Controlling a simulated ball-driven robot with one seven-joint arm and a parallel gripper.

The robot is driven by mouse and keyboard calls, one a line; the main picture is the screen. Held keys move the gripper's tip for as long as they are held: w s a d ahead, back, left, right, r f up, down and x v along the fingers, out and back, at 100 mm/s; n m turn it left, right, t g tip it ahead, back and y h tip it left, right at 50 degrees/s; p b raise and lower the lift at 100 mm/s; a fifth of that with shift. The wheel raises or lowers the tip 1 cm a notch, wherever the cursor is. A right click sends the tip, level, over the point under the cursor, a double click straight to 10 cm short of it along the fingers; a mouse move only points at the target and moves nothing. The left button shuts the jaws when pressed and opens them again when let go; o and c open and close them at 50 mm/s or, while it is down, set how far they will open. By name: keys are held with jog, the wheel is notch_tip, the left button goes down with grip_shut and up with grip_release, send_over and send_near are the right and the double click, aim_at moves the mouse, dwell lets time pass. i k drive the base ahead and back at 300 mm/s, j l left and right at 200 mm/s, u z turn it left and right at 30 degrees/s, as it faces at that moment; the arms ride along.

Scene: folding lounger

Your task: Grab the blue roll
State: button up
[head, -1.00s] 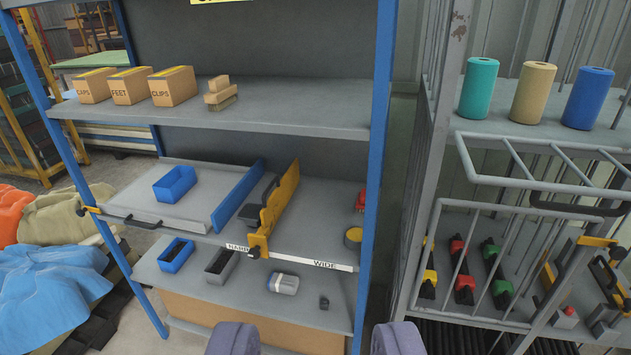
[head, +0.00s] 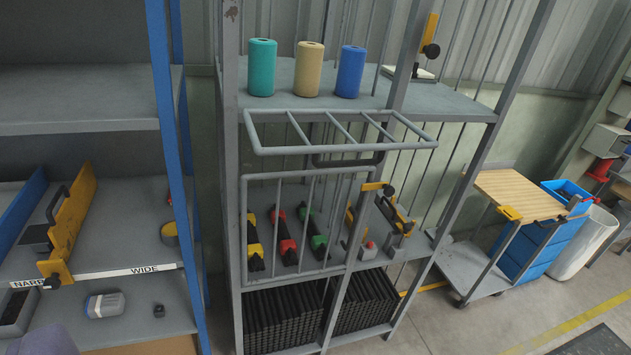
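The blue roll (head: 351,72) stands upright on the top shelf of the grey rack, near the middle of the view. It is the rightmost of three rolls, with a tan roll (head: 308,70) and a teal roll (head: 262,68) to its left. Nothing touches it that I can see. Of my gripper, only one purple finger (head: 45,341) shows, at the bottom left corner. It is far from the blue roll in the picture. The other finger is out of view, so its opening is not shown.
A grey barred frame (head: 340,112) with a dark handle juts out just below the rolls' shelf (head: 420,98). A rack post stands right of the blue roll. A blue-posted shelf (head: 165,120) is at left. A wooden-topped cart (head: 520,195) stands at right, with floor in front.

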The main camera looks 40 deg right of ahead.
aim_at(352, 58)
jog(key=i+l+z, duration=0.15)
jog(key=i+l, duration=0.35)
jog(key=i+l+z, duration=0.1)
jog(key=i+l, duration=0.45)
jog(key=i+l+z, duration=0.15)
jog(key=i+l, duration=0.35)
jog(key=i+l+z, duration=0.15)
jog(key=i+l, duration=0.25)
jog(key=i, duration=0.2)
